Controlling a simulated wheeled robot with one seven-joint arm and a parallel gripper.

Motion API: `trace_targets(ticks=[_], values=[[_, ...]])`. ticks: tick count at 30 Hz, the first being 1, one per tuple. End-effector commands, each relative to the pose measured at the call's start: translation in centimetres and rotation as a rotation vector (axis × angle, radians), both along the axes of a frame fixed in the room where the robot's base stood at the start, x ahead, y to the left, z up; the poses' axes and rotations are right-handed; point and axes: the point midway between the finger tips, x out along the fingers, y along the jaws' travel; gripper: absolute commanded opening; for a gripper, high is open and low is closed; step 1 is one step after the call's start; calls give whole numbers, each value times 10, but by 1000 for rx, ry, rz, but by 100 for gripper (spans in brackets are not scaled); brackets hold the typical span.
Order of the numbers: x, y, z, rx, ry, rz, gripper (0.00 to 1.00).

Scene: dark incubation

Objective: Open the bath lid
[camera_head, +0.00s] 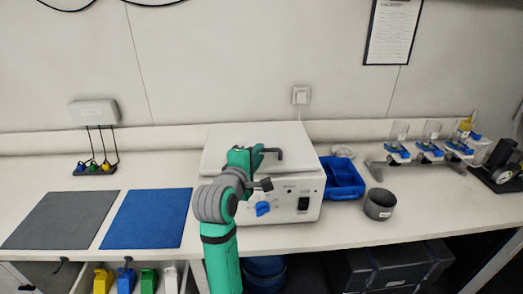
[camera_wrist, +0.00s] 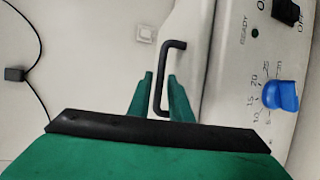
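The bath (camera_head: 300,200) is a white box on the bench in the head view, with a blue dial (camera_head: 263,208) and a black switch on its front. Its white lid (camera_head: 225,142) lies over the top and looks shut. A dark bar handle (camera_head: 276,152) stands at the lid; in the wrist view the handle (camera_wrist: 164,75) shows as a black bracket. My green gripper (camera_wrist: 160,85) is open, its two fingers on either side of the handle with gaps visible. Whether either finger touches it I cannot tell. My arm hides part of the lid and bath front.
A blue divided tray (camera_head: 343,180) and a dark round pot (camera_head: 380,204) stand right of the bath. Several glass vessels on blue clamps are farther right. Grey and blue mats (camera_head: 147,218) lie flat at the left. A wall socket (camera_head: 300,95) is behind.

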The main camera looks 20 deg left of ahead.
Motion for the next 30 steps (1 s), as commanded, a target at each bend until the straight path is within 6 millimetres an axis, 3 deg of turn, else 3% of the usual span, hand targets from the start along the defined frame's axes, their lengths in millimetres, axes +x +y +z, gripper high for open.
trace_targets(ticks=[7, 19, 21, 22, 30], values=[[28, 2, -5, 0, 0, -1, 18], [34, 2, -7, 1, 1, -1, 18], [34, 2, -7, 1, 1, -1, 2], [34, 2, -7, 1, 1, -1, 0], [36, 0, -5, -1, 4, -4, 0]])
